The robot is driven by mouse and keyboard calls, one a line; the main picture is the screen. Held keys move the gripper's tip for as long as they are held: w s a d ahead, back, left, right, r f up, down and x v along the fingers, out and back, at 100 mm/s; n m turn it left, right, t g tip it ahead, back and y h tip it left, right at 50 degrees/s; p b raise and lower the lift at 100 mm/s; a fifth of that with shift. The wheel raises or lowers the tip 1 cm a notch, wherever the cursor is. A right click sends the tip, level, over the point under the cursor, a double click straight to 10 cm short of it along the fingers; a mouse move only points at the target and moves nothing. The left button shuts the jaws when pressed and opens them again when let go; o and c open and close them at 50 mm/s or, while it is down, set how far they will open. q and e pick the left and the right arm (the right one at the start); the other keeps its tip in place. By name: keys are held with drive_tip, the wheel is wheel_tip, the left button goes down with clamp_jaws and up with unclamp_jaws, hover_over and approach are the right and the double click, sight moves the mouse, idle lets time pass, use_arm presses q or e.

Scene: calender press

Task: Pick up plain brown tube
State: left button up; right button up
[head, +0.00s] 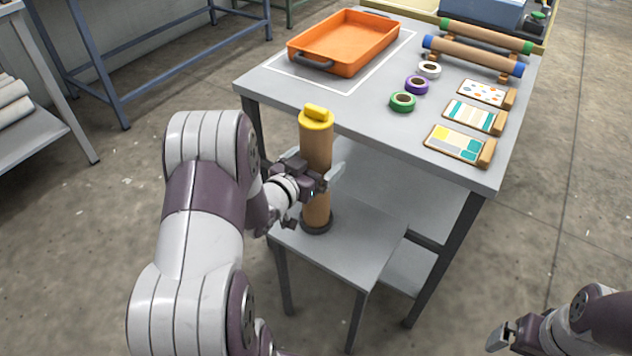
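A plain brown tube (317,150) with a yellow cap (316,118) stands upright in a dark round base on a small grey stand (365,245).
Behind the stand is a grey table (440,175) with an orange tray (345,42), several tape rolls, sample cards (460,142), and two brown rolls with green and blue ends (470,55). The table's front edge is close behind the tube.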

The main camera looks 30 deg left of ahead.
use_arm(q)
drive_tip(key=c, duration=1.5)
drive_tip(key=shift+r, duration=0.1)
